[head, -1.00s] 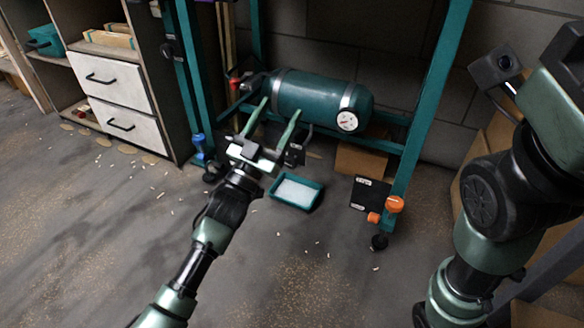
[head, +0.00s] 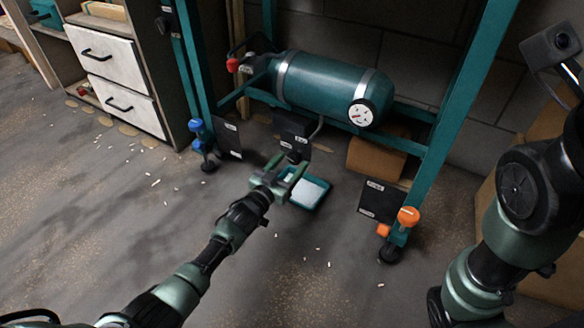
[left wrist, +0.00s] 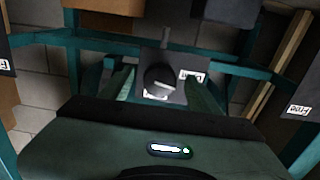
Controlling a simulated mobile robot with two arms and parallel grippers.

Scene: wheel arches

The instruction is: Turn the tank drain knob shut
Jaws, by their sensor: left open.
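The teal tank (head: 325,88) lies on its side low in the teal frame, with a round white-faced gauge (head: 361,112) at its right end. The drain knob (head: 294,156) is dark and sits at a dark plate (head: 292,128) under the tank. In the left wrist view the drain knob (left wrist: 158,82) stands before its labelled plate (left wrist: 190,95), between the two green fingers. My left gripper (head: 291,163) is open, with its fingers pointing at the knob. I cannot tell whether they touch it. My right arm shows at the right; its gripper is out of view.
Blue (head: 197,138) and orange (head: 408,216) knobs sit at the frame's feet, beside labelled plates. A cardboard box (head: 375,157) lies behind. Open floor is in front.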

